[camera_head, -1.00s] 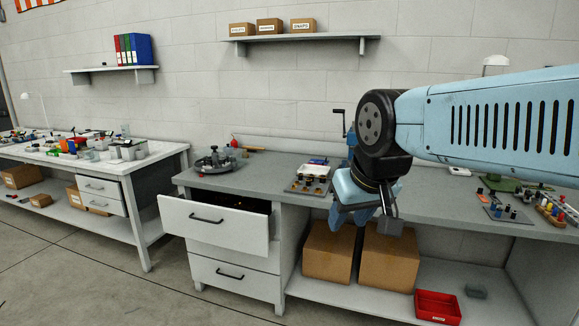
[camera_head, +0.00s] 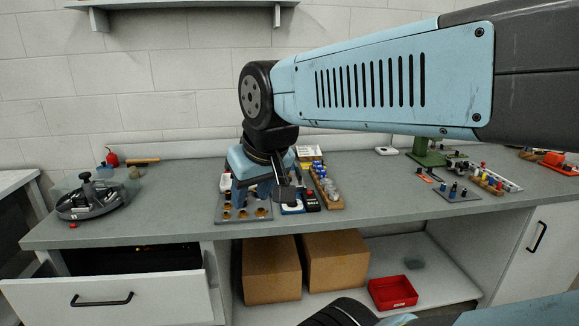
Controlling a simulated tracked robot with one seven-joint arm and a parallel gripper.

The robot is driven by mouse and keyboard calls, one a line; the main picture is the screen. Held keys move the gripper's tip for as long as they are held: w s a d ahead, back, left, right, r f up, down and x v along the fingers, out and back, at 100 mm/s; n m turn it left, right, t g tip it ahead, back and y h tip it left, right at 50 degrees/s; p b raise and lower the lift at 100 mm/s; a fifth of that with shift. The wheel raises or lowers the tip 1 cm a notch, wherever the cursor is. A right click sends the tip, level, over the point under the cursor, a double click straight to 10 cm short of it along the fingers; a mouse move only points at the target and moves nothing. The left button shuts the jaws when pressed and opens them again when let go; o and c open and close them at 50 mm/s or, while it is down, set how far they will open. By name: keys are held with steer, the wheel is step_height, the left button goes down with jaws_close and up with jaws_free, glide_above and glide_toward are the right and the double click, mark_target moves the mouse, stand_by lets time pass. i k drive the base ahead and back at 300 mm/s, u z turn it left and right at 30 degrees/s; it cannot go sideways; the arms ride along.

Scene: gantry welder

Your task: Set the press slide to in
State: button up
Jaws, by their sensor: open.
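I cannot pick out the press slide for sure. A green machine stand (camera_head: 429,152) is on the bench right of centre, its upper part hidden behind my arm. The blue device with a crank, seen earlier behind my arm, is now largely or wholly hidden. My gripper (camera_head: 268,192) is open and points down over the middle of the bench, above or in front of a grey block with round sockets (camera_head: 244,212). I see nothing held, though the arm hides part of the view between the fingers.
The grey bench (camera_head: 163,209) has a round fixture (camera_head: 90,198) at left and a wooden block of small parts (camera_head: 327,187) beside my gripper. A drawer (camera_head: 115,300) stands open at lower left. Cardboard boxes (camera_head: 271,268) and a red bin (camera_head: 392,292) are below.

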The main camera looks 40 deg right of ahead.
mark_target(295, 176)
steer(key=z, duration=0.25)
steer(key=i, duration=0.75)
steer(key=z, duration=0.55)
steer(key=k, duration=0.9)
steer(key=z, duration=0.2)
steer(key=i, duration=0.9)
steer(key=u, duration=0.1)
